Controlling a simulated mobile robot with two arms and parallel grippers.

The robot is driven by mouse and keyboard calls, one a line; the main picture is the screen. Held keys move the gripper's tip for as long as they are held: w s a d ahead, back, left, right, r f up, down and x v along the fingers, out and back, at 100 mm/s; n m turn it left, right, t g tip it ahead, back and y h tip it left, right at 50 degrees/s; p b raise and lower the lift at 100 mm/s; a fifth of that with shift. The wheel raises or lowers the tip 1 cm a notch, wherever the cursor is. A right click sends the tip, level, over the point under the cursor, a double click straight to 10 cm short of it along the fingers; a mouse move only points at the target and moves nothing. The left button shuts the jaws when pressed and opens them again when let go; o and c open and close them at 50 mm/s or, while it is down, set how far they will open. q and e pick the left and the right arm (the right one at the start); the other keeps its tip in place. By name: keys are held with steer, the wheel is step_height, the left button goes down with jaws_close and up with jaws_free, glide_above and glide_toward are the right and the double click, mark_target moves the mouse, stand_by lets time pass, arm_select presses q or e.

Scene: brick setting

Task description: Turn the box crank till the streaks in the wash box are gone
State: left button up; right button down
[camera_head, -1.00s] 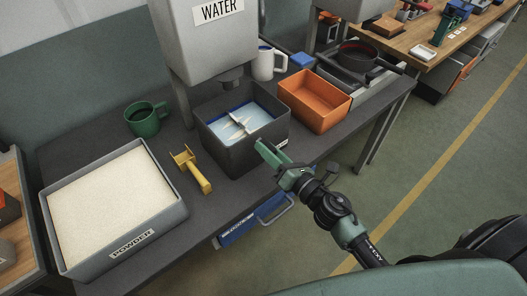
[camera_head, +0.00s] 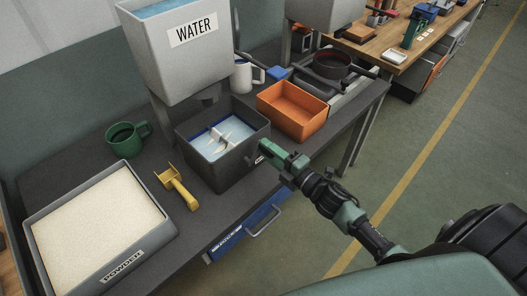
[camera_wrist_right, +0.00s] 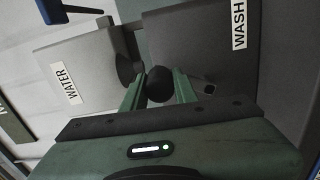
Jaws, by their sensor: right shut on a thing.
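The dark wash box (camera_head: 236,172) stands on the bench in the head view, open at the top. Pale blue liquid in it shows white streaks (camera_head: 228,137) around a mixing bar. My right gripper (camera_head: 270,152) is at the box's front right side. In the right wrist view, its green fingers (camera_wrist_right: 160,92) are shut on a dark round knob, the box crank's handle (camera_wrist_right: 160,82). The wash box also shows there with its label (camera_wrist_right: 239,24). The crank's arm is mostly hidden. My left gripper is out of view.
The water tank (camera_head: 185,70) stands above and behind the wash box. An orange bin (camera_head: 292,122) is right of it. A yellow scoop (camera_head: 178,187), a green mug (camera_head: 124,142) and the powder tray (camera_head: 160,240) are to the left. A blue drawer (camera_head: 240,228) is below.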

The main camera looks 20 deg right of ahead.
steer(key=m, duration=0.1)
steer(key=d+f+m, duration=0.1)
steer(key=shift+w+d+m, duration=0.2)
steer(key=shift+w+m, duration=0.05)
steer(key=shift+m, duration=0.05)
steer(key=shift+w+d+f+m, duration=0.1)
steer(key=shift+d+f+m, duration=0.2)
steer(key=shift+m, duration=0.3)
steer(key=shift+w+d+f+m, duration=0.1)
steer(key=shift+d+f+m, duration=0.15)
steer(key=shift+m, duration=0.35)
steer(key=shift+f, duration=0.1)
steer(key=c, duration=1.1)
jaws_free()
steer(key=shift+s, duration=0.1)
steer(key=b+v, duration=0.2)
steer(key=v, duration=0.5)
steer(key=shift+s, duration=0.3)
